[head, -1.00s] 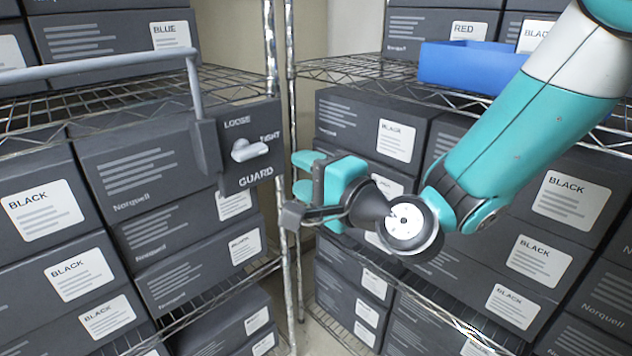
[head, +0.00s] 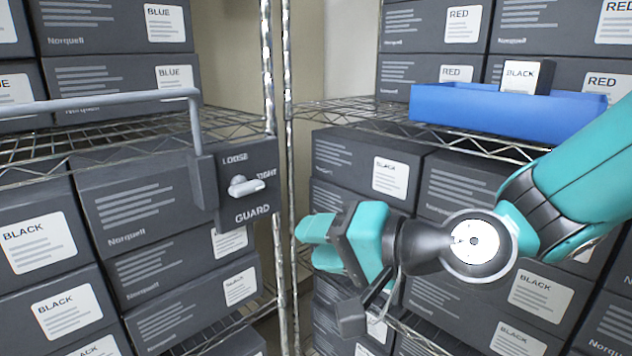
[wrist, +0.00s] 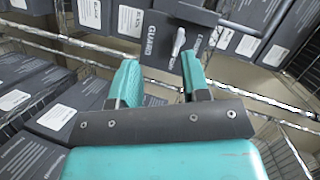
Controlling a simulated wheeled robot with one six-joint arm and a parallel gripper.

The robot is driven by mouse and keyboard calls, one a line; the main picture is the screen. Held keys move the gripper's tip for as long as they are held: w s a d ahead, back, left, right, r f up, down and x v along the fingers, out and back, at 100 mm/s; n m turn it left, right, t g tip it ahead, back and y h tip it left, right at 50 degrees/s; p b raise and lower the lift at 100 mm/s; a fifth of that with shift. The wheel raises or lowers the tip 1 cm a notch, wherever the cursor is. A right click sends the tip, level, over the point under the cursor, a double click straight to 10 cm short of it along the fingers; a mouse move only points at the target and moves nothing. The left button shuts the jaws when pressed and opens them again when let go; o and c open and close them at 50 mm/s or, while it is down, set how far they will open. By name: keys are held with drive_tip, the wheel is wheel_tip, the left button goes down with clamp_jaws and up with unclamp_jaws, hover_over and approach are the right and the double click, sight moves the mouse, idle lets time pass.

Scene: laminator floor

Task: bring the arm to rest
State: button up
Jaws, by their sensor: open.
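My gripper (head: 318,245) is at the middle of the head view, at the end of my teal and dark arm, which comes in from the right. Its teal fingers point left, toward the gap between the two shelf racks. In the wrist view my gripper (wrist: 158,80) shows two teal fingers standing apart with nothing between them. The guard panel (head: 250,180), with a lever knob (head: 248,187) between LOOSE and TIGHT, is left of the fingers and apart from them. The knob points toward TIGHT.
A grey rail (head: 95,104) runs left from the guard panel. A blue tray (head: 470,112) holding a small BLACK box (head: 527,76) sits on the right rack. Dark labelled boxes fill both racks. Metal posts (head: 287,70) stand close to my fingers.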

drive_tip(key=s+d+f+n+g+h, duration=0.3)
drive_tip(key=s+d+n+g+h, duration=0.5)
drive_tip(key=s+d, duration=0.65)
wheel_tip(320, 180, up, 12)
drive_tip(key=n+p, duration=0.1)
drive_tip(key=p, duration=1.1)
drive_tip(key=shift+s+a+h, duration=0.2)
drive_tip(key=shift+s+h, duration=0.2)
drive_tip(key=shift+r, duration=0.1)
